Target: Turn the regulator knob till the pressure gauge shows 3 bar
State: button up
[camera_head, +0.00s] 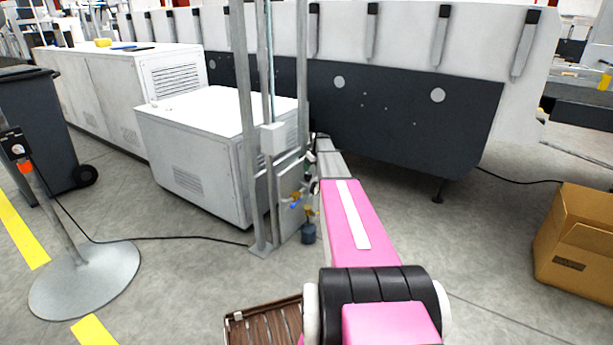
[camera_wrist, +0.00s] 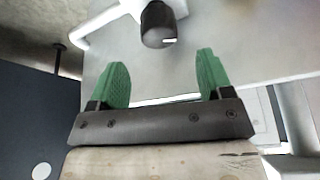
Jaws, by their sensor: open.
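In the wrist view, my gripper (camera_wrist: 161,62) is open, with its two green fingers apart and nothing between them. A dark cylindrical knob (camera_wrist: 158,22) with a small white mark is just beyond the fingertips, roughly centred between them. It sits by a white curved fitting, and the fingers do not appear to touch it. In the head view, the air fittings (camera_head: 296,201), with brass and blue parts, are on the metal post frame beside my pink arm. My gripper is not clearly visible there. No readable pressure gauge face shows in either view.
A metal post frame (camera_head: 249,150) stands close left of my arm, by a white cabinet (camera_head: 190,125). The large machine (camera_head: 400,105) is behind. A cardboard box (camera_head: 575,240) is on the right. A round-based stand (camera_head: 85,280) with a cable is on the left.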

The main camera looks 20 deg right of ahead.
aim_at(309, 173)
jog(key=x, duration=0.7)
jog(key=shift+f, duration=0.3)
jog(key=c, duration=0.9)
